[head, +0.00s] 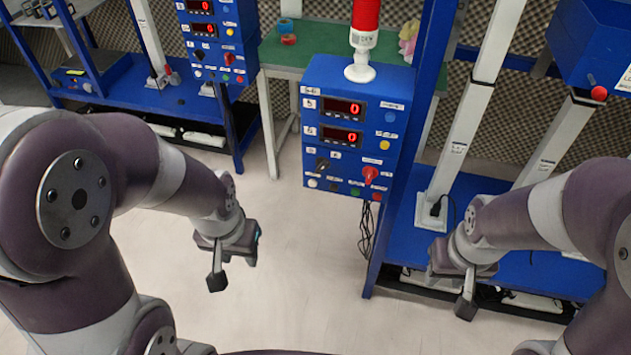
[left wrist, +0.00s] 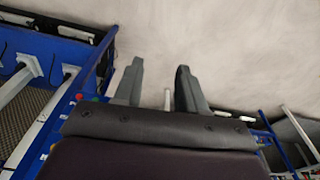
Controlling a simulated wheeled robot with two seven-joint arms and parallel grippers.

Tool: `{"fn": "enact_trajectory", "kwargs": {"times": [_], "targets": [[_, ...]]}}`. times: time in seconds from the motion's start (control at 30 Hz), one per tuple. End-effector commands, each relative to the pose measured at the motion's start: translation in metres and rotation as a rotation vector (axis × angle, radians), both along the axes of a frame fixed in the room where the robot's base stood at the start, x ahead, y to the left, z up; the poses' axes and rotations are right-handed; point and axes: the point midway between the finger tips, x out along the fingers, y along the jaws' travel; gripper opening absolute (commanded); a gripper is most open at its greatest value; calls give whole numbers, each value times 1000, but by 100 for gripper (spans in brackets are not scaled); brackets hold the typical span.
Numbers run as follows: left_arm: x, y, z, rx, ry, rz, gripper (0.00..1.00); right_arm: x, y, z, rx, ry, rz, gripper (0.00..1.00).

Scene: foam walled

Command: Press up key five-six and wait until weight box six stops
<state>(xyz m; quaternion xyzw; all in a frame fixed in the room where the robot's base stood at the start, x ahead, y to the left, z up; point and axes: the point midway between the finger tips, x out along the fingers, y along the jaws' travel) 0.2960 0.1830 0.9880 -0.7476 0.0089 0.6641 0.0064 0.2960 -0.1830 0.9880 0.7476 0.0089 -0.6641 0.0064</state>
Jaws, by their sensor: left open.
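A blue control box (head: 357,130) stands upright at the centre of the head view. It has two red displays, the upper (head: 342,107) and lower (head: 341,137) both reading 0, a black knob (head: 322,163), a red knob (head: 370,174) and small coloured buttons. Its labels are too small to read, so I cannot tell which is key five-six. A blue box (head: 600,45) hangs at the upper right; its number is unclear. My left gripper (head: 235,262) is open and empty, below and left of the control box; its fingers show in the left wrist view (left wrist: 160,72). My right gripper (head: 456,286) hangs lower right, its opening unclear.
A red light (head: 365,25) stands on the control box. A second blue control box (head: 218,35) and blue frame stand at the left. A green table (head: 310,45) is behind. Blue frame posts (head: 405,190) and black cables (head: 367,235) border the right. The floor ahead is clear.

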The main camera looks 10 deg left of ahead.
Motion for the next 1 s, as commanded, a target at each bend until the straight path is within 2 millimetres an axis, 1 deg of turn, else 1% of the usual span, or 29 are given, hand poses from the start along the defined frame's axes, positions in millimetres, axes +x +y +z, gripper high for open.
{"fn": "enact_trajectory", "kwargs": {"times": [0.47,0.5,0.57,0.6,1.0], "targets": [[0,0,0,0,0,0,40,0,0,0,0,0,0,40],[0,0,0,0,0,0,27,0,0,0,0,0,0,40],[0,0,0,0,0,0,8,0,0,0,0,0,0,40],[0,0,0,0,0,0,0,0,0,0,0,0,0,40],[0,0,0,0,0,0,0,0,0,0,0,0,0,40]]}}
